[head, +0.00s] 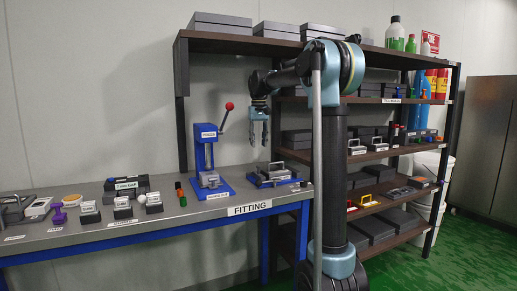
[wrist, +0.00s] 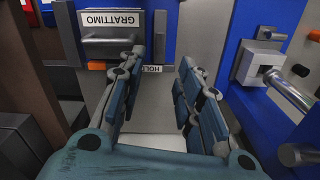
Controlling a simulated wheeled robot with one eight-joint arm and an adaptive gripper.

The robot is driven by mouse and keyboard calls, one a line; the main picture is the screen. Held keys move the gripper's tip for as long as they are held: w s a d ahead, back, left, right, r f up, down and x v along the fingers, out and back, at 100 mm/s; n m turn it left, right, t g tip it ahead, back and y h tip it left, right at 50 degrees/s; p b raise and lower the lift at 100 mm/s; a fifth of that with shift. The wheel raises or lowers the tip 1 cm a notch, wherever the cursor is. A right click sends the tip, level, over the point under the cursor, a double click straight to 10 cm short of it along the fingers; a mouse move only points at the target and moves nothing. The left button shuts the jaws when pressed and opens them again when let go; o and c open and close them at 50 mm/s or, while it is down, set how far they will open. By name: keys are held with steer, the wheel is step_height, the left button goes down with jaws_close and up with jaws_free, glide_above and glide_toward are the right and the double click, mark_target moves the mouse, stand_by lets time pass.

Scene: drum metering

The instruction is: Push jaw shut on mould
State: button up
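The jaw fixture (head: 275,183) has a blue base and stands at the right end of the bench in the head view. A grey mould with a handle (head: 272,168) appears to sit in it. My gripper (head: 258,143) hangs above the fixture, pointing down, its fingers apart and empty. A small label, partly hidden, shows between the fingertips. I cannot tell which part is the moving jaw or whether it touches the mould.
A blue press (head: 204,160) with a red-knobbed lever (head: 228,108) stands just left of the fixture. Several small tools and blocks line the left of the bench (head: 150,222). A loaded shelf rack (head: 395,205) stands to the right. In the wrist view, a grey block with a rod (wrist: 258,62) lies right.

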steer(key=shift+s, duration=0.15)
steer(key=c, duration=0.6)
steer(key=s+f+n, duration=0.1)
steer(key=s, duration=0.1)
steer(key=s+d+f+n+h, duration=0.1)
steer(key=s+f+n, duration=0.1)
steer(key=s, duration=0.1)
steer(key=s+f+n+h, duration=0.1)
steer(key=s+n, duration=0.1)
steer(key=s, duration=0.1)
steer(key=shift+s+d+f+t, duration=0.2)
steer(key=shift+d+f+t, duration=0.1)
steer(key=shift+d, duration=0.05)
jaws_close()
steer(key=s+d+f+n+t+h, duration=0.1)
steer(key=s+f+n+h, duration=0.25)
steer(key=s+n, duration=0.25)
steer(key=n+t+h, duration=0.3)
steer(key=n+t, duration=0.1)
steer(key=n, duration=0.7)
glide_toward(259, 173)
steer(key=f, duration=0.1)
steer(key=w+d+f, duration=0.1)
steer(key=w+f, duration=0.1)
steer(key=shift+d, duration=0.3)
steer(key=shift+w+d+f, duration=0.1)
steer(key=shift+w+d, duration=0.25)
steer(key=shift+d, duration=0.2)
